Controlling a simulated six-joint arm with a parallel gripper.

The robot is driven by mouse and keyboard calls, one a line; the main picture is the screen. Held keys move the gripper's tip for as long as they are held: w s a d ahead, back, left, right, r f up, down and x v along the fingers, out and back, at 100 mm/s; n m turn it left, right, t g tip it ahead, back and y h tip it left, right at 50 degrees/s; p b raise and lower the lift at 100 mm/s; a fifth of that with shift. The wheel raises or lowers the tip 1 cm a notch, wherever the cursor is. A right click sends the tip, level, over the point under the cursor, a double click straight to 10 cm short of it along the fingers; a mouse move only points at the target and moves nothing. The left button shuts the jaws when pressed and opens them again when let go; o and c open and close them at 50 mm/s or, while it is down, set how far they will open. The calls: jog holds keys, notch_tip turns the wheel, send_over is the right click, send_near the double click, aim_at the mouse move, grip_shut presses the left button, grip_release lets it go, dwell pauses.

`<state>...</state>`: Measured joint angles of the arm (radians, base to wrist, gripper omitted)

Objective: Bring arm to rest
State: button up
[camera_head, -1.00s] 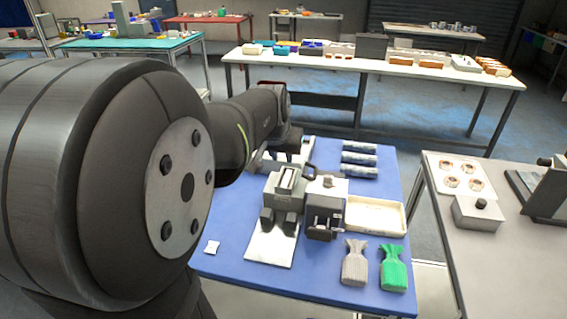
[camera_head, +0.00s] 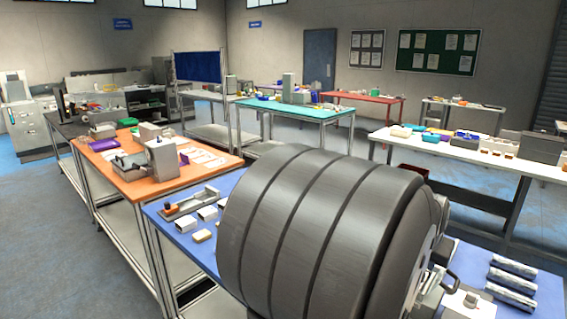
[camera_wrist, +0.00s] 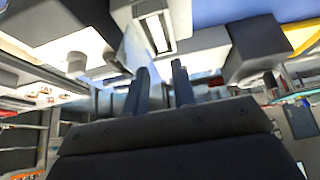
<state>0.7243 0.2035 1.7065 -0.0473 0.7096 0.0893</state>
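My gripper (camera_wrist: 160,67) shows in the wrist view, with its two dark fingers apart and a gap between them. I see nothing held between the fingers. In the head view my large dark arm joint fills the lower middle and hides much of the blue table (camera_head: 228,184); the gripper does not show there. In the wrist view, grey and white equipment and a blue surface (camera_wrist: 220,12) appear at a steep tilt above the fingers, apart from them as far as I can tell.
Several silvery packs (camera_head: 512,284) lie at the blue table's right. An orange table (camera_head: 120,184) stands left, a teal table (camera_head: 312,110) and a white table (camera_head: 545,168) behind. Blue floor lies between.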

jog(key=x, duration=0.6)
jog(key=shift+f, duration=0.1)
jog(key=shift+w+d+f, duration=0.15)
jog(key=shift+f, duration=0.4)
